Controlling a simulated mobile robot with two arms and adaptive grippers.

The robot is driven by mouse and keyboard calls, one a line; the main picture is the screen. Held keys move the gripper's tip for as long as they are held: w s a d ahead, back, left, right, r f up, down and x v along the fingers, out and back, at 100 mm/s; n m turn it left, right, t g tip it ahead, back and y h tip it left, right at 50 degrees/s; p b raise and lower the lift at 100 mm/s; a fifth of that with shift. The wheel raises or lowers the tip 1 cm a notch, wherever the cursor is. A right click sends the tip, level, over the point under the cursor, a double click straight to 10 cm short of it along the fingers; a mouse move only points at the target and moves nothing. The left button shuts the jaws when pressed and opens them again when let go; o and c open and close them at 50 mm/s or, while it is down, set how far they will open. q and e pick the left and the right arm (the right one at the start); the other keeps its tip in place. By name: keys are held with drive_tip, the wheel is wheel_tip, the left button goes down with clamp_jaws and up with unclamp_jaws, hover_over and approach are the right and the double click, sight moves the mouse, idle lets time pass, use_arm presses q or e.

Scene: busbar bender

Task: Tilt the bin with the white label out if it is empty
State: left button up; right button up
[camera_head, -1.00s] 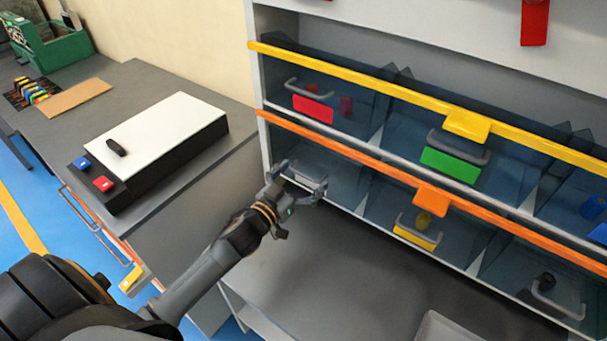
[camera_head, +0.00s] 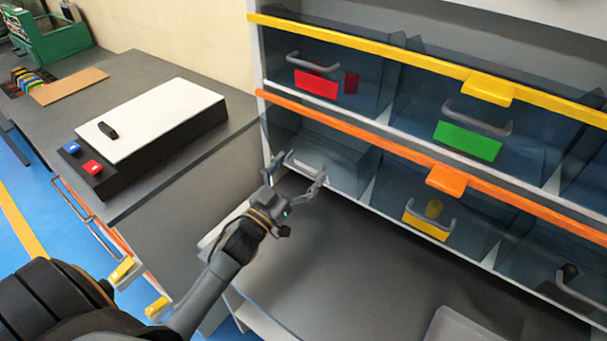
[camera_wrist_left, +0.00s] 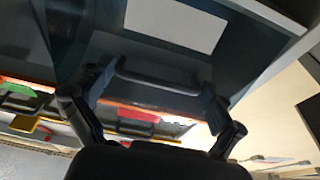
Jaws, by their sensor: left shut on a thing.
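The bin with the white label (camera_wrist_left: 175,22) is the see-through bluish bin (camera_head: 328,150) at the left end of the lower row in the head view. Its label shows clearly in the wrist view, beside the grey bar handle (camera_wrist_left: 155,78). My left gripper (camera_head: 298,168) is at the front of this bin, with its two fingers at the ends of the handle, shut on it. I see no object inside the bin through its clear wall, but part of its inside is hidden behind the orange rail. My right gripper is not in view.
A yellow-label bin (camera_head: 427,226) with a yellow piece in it is to the right. Red-label (camera_head: 316,83) and green-label (camera_head: 468,141) bins are above. Orange (camera_head: 330,130) and yellow (camera_head: 380,50) rails cross the shelf. The grey surface (camera_head: 350,265) below is mostly clear.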

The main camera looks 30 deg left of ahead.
use_arm(q)
drive_tip(key=shift+s+f+b, duration=0.6)
drive_tip(key=shift+s+f, duration=0.1)
drive_tip(key=shift+f, duration=0.35)
drive_tip(key=shift+s+a+f+t+b, duration=0.15)
drive_tip(key=shift+s+f+t+b, duration=0.4)
drive_tip(key=shift+b, duration=0.3)
drive_tip(key=shift+s+f, duration=0.15)
drive_tip(key=shift+f, duration=0.1)
drive_tip(key=shift+s+f, duration=0.1)
drive_tip(key=o, duration=1.3)
drive_tip(key=shift+o, duration=0.2)
drive_tip(key=s+a+f, duration=0.1)
drive_tip(key=s+a, duration=0.1)
drive_tip(key=s, duration=1.4)
drive_tip(key=shift+s+a+f, duration=0.15)
drive_tip(key=shift+a+f, duration=0.05)
drive_tip(key=shift+f, duration=0.05)
